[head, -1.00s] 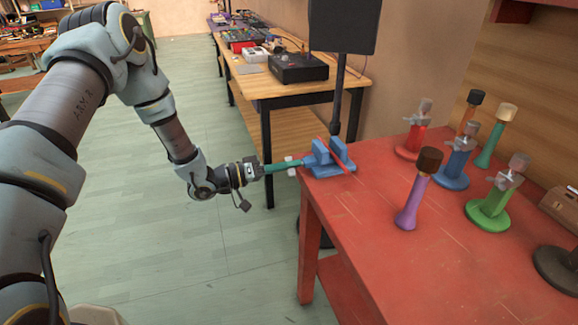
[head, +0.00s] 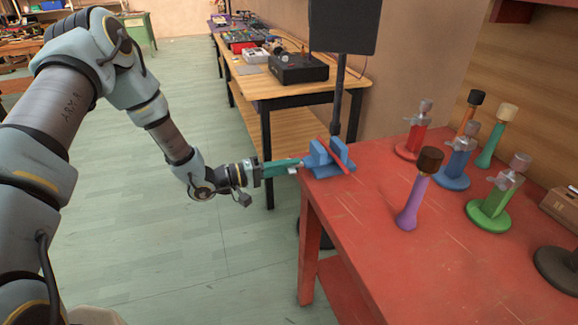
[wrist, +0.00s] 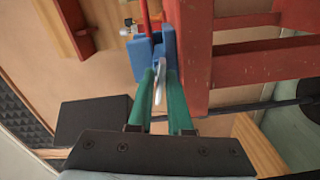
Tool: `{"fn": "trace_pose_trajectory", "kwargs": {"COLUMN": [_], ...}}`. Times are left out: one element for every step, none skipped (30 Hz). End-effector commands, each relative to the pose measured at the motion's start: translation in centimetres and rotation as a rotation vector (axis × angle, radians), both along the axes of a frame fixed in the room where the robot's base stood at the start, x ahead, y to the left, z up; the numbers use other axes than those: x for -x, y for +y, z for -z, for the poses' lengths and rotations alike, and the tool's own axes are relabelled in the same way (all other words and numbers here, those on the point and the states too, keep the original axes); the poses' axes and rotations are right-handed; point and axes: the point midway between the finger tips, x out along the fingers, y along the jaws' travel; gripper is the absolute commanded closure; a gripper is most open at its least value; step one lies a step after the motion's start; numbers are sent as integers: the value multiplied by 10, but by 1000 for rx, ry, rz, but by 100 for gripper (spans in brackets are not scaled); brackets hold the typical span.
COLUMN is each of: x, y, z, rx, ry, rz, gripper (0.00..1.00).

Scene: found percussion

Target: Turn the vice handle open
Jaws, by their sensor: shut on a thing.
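My gripper (head: 296,166) has green fingers and comes at the vice from the left, out past the table edge. In the wrist view my two fingers (wrist: 162,80) lie on either side of the handle and are shut on it. The fingers hide part of the handle in the head view.
The red table (head: 370,250) holds several coloured stands, including a purple one (head: 412,205) and a green one (head: 490,205). A black panel on a pole (head: 341,25) stands behind the vice. A wooden bench (head: 262,87) holds electronic gear. The floor at left is clear.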

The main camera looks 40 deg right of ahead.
Motion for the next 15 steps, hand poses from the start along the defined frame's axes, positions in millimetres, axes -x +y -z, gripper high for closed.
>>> {"fn": "trace_pose_trajectory", "kwargs": {"x": [0, 0, 0, 0, 0, 0, 0, 0, 0, 0, 0, 0, 0, 0, 0], "y": [1, 1, 1, 1, 1, 1, 1, 1, 1, 1, 1, 1, 1, 1, 0], "z": [1, 1, 1, 1, 1, 1, 1, 1, 1, 1, 1, 1, 1, 1, 1], "rx": [-3, -3, -3, -3, -3, -3, -3, -3, -3, -3, -3, -3, -3, -3, -3], "ry": [2, 2, 2, 2, 2, 2, 1, 1, 1, 1, 1, 1, 1, 1, 1], "rz": [0, 0, 0, 0, 0, 0, 0, 0, 0, 0, 0, 0, 0, 0, 0], "gripper": [100, 100, 100, 100, 100, 100, 100, 100, 100, 80, 77, 73, 69, 66, 61]}}
